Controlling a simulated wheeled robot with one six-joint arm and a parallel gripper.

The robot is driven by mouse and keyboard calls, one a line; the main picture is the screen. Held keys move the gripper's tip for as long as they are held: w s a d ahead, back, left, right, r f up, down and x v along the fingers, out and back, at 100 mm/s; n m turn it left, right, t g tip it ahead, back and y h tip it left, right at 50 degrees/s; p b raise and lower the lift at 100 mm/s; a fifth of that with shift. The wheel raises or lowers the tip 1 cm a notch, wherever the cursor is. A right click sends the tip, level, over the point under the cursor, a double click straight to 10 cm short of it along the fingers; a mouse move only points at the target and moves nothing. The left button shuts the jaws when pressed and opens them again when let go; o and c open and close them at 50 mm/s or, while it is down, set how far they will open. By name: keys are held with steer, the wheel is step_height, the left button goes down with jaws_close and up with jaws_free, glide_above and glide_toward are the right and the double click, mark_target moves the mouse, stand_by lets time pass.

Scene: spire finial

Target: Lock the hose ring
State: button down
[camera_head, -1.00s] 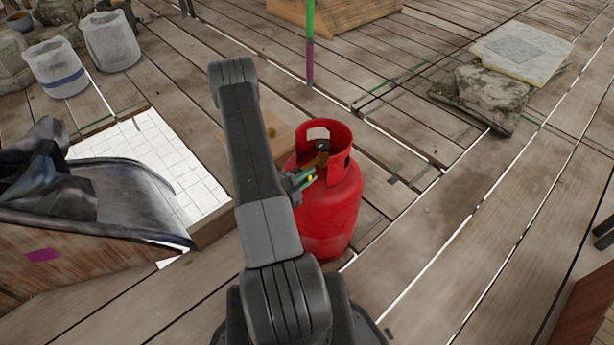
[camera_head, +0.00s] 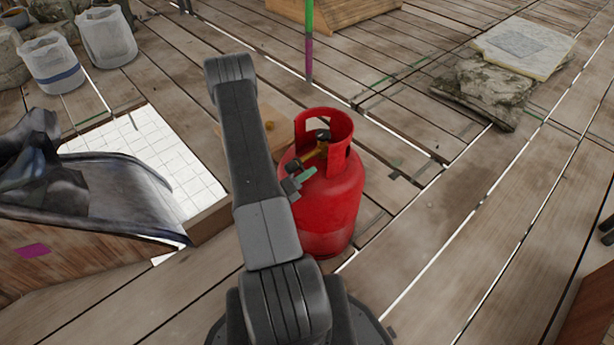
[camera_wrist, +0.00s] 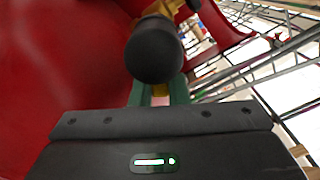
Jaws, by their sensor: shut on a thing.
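A red gas cylinder (camera_head: 330,205) stands upright on the planks, with a cut-out collar round its top. Inside the collar is a brass valve (camera_head: 316,154) with a dark knob on top. A brass fitting slopes down to the left from it, ending in a black piece (camera_head: 292,166). In the wrist view a black rounded end (camera_wrist: 155,50) stands just in front of my fingers. My gripper (camera_head: 300,181) has green fingers beside the collar opening, shut on the hose ring, which is mostly hidden; only a small pale, brassy patch shows between the fingers (camera_wrist: 158,93).
A wooden box with a white tiled inside (camera_head: 150,150) and a dark draped sheet (camera_head: 110,195) lie left. Pale bags (camera_head: 106,38) stand at the back left. A green and purple pole (camera_head: 309,45) rises behind the cylinder. Planks to the right are clear up to stone slabs (camera_head: 485,92).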

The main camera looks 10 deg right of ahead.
steer(key=shift+w+a+f+m+b, duration=0.1)
steer(key=shift+f+m+b, duration=0.2)
steer(key=shift+m, duration=0.4)
steer(key=c, duration=1.4)
jaws_free()
steer(key=shift+r, duration=0.1)
